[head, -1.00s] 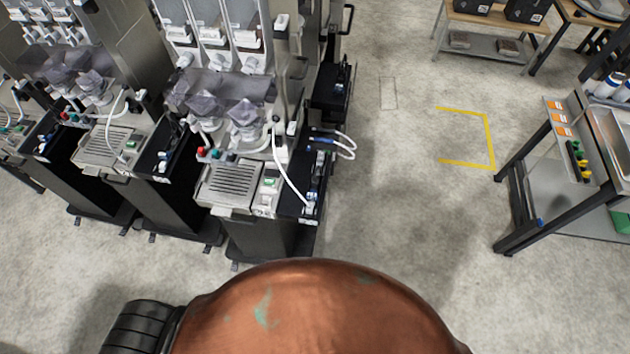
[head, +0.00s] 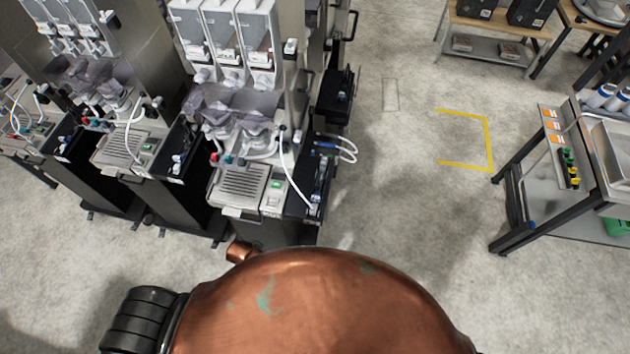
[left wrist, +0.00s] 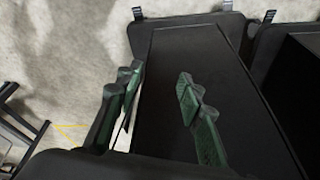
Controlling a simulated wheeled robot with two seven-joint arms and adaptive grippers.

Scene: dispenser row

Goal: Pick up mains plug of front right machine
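The front right machine (head: 240,185) is the nearest dispenser in the head view, with a drip grille and a black side shelf (head: 298,203). A white cable (head: 288,178) runs down to a small pale and blue piece (head: 313,208) on that shelf. It may be the mains plug, but it is too small to tell. My left gripper (left wrist: 158,78) shows in the left wrist view with two green fingers apart and nothing between them. It is in front of a dark, flat surface that looks like a machine pedestal (left wrist: 215,60). My right gripper is not in view.
More dispensers (head: 125,150) stand in a row to the left. Looped white and blue cables (head: 335,150) stick out on the machine's right. A dark-framed table (head: 560,170) stands at the right. The floor between, with a yellow marking (head: 490,140), is clear.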

